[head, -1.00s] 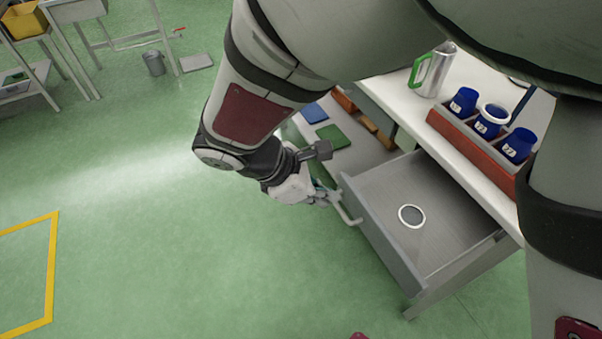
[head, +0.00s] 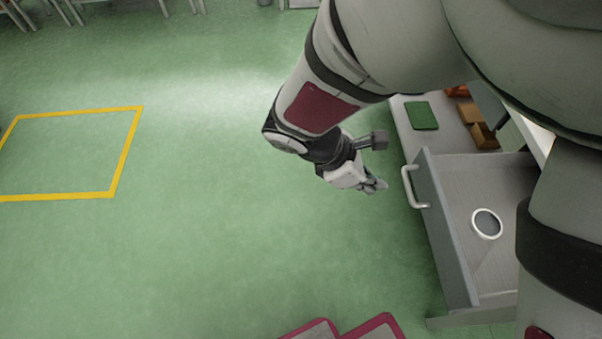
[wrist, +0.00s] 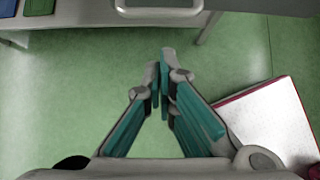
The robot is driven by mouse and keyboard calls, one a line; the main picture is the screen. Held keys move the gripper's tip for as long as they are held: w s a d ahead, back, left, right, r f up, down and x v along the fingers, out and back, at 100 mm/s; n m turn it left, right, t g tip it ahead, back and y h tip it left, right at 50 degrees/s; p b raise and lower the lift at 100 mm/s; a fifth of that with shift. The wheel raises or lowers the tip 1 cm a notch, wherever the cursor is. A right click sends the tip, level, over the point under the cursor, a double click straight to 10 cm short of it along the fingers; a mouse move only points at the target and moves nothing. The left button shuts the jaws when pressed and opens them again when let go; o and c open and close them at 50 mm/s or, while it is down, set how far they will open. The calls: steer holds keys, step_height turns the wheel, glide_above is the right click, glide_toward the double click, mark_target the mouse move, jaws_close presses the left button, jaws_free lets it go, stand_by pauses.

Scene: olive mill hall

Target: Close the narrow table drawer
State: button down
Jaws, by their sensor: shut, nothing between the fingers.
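The grey table drawer (head: 447,225) stands pulled open at the right of the head view. A pale bar handle (head: 408,188) is on its front. Part of the drawer's inside is hidden behind my arm. My gripper (head: 380,187) is shut and empty, to the left of the handle, with a gap of floor showing between them. In the wrist view the handle (wrist: 160,13) crosses the top edge, and the shut fingertips (wrist: 161,66) lie below it, not touching it.
A round white-rimmed item (head: 487,223) lies in the drawer. Beside the drawer, a lower shelf (head: 408,118) holds a green flat piece (head: 421,115) and several brown blocks. The floor left of the drawer is clear, with a yellow marked outline (head: 112,193).

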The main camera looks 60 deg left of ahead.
steer(key=w, duration=0.1)
steer(key=w+d+f+b, duration=0.1)
steer(key=w, duration=0.2)
steer(key=shift+d+f, duration=0.25)
steer(key=shift+f, duration=0.05)
steer(key=w+d+b, duration=0.1)
steer(key=w+d, duration=0.2)
steer(key=w, duration=0.5)
steer(key=w+d+b, duration=0.1)
steer(key=w+d, duration=0.3)
steer(key=w, duration=0.4)
steer(key=w+d, duration=0.3)
steer(key=w, duration=0.5)
steer(key=shift+w+d+b, duration=0.15)
steer(key=shift+w+b, duration=0.15)
steer(key=shift+b, duration=0.1)
